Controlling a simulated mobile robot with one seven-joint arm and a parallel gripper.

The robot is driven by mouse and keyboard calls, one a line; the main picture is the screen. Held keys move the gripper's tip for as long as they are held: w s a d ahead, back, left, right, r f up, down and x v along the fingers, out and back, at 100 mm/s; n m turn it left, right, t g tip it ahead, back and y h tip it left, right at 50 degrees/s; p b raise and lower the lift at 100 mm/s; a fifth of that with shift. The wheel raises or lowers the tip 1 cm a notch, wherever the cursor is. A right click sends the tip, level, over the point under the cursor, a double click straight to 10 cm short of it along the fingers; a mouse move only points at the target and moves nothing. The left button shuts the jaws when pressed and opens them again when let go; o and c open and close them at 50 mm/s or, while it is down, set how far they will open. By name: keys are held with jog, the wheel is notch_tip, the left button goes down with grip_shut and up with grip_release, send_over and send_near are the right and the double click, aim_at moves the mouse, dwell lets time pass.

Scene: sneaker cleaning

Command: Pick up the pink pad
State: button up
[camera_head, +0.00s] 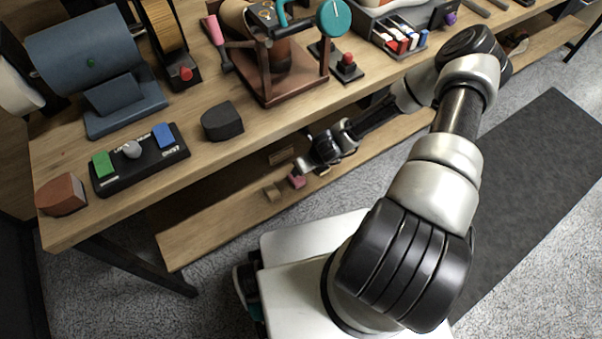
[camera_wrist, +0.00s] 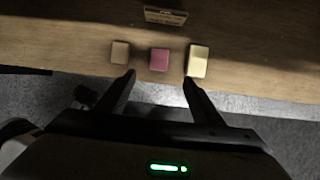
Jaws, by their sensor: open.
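The pink pad (camera_wrist: 159,60) is a small block lying on the lower wooden shelf, in the middle of a row of three. In the wrist view it sits ahead of my gripper (camera_wrist: 159,80), roughly centred between the two open fingers. The fingertips are apart and empty, and the pad appears just beyond them. In the head view the pink pad (camera_head: 297,181) shows at the shelf's front, partly hidden by my gripper (camera_head: 303,168).
A tan pad (camera_wrist: 120,52) lies left of the pink pad and a pale yellow pad (camera_wrist: 198,61) lies right, close to the right fingertip. A small label plate (camera_wrist: 165,16) is behind them. The workbench top (camera_head: 160,195) overhangs the lower shelf (camera_head: 200,235).

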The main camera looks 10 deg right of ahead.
jog(key=b, duration=0.4)
send_over(298, 178)
jog(key=s, duration=0.2)
notch_tip(298, 178, down, 10)
jog(key=shift+d+f, duration=0.15)
jog(key=shift+f, duration=0.1)
jog(key=shift+b+x, duration=1.05)
jog(key=shift+x, duration=1.75)
jog(key=shift+d, duration=0.15)
jog(key=shift+r, duration=0.1)
jog(key=c, duration=1.1)
jog(key=shift+r, duration=0.15)
